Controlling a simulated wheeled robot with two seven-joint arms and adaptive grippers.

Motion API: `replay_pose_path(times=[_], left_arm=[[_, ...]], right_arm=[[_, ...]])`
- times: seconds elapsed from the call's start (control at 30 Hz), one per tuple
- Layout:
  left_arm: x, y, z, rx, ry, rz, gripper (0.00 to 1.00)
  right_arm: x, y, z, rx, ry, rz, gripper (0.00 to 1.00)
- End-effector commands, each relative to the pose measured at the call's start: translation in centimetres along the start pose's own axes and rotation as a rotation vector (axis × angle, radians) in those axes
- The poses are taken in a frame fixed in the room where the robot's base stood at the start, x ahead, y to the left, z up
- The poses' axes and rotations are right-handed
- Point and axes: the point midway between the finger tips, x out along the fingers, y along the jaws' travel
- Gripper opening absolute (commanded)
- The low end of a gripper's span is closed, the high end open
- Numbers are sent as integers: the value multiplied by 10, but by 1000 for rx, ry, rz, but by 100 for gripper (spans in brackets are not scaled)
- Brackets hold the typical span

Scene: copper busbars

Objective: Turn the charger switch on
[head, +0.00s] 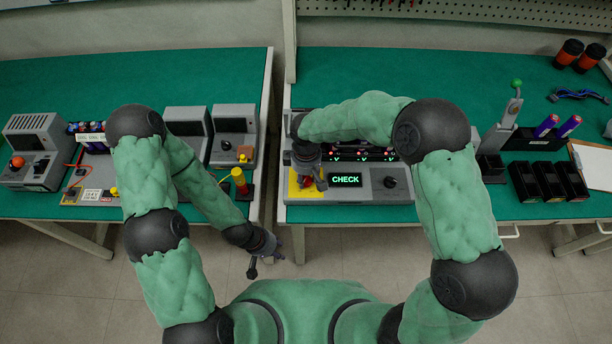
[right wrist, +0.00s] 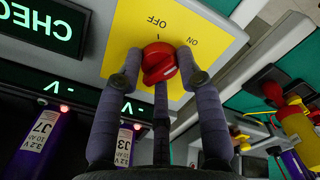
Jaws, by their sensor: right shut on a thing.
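The grey charger (head: 375,197) stands on the right bench, with a lit display (head: 345,180) reading CHECK. Its red rotary switch (right wrist: 159,63) sits on a yellow plate (right wrist: 128,32) marked OFF and ON. In the head view the switch (head: 307,182) is partly covered by my right gripper. My right gripper (right wrist: 158,72) points down at the plate, its fingers closed around the red knob. I cannot tell clearly which mark the knob points to. My left gripper (head: 266,262) hangs empty in front of the benches, fingers apart.
Purple cells (right wrist: 120,150) sit in the charger behind small lit indicators. Black holders (head: 548,182) and a green-knobbed lever press (head: 508,115) stand further right. The left bench holds several grey devices (head: 234,135).

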Motion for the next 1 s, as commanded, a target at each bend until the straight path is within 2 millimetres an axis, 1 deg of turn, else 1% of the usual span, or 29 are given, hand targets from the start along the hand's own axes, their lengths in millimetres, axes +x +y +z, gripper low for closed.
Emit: replay_pose_path(times=[0.3, 0.8, 0.83, 0.9, 1.0], left_arm=[[1, 0, 0, 0, 0, 0, 40], [2, 0, 0, 0, 0, 0, 40], [2, 0, 0, 0, 0, 0, 40], [2, 0, 0, 0, 0, 0, 40], [2, -1, 0, 0, 0, 0, 40]], right_arm=[[0, 0, -1, 108, 2, 1, 4], [0, 0, -1, 126, 2, 0, 4], [0, 0, -1, 126, 2, 0, 43], [0, 0, 0, 125, 2, 0, 62], [0, 0, 0, 125, 1, 0, 62]])
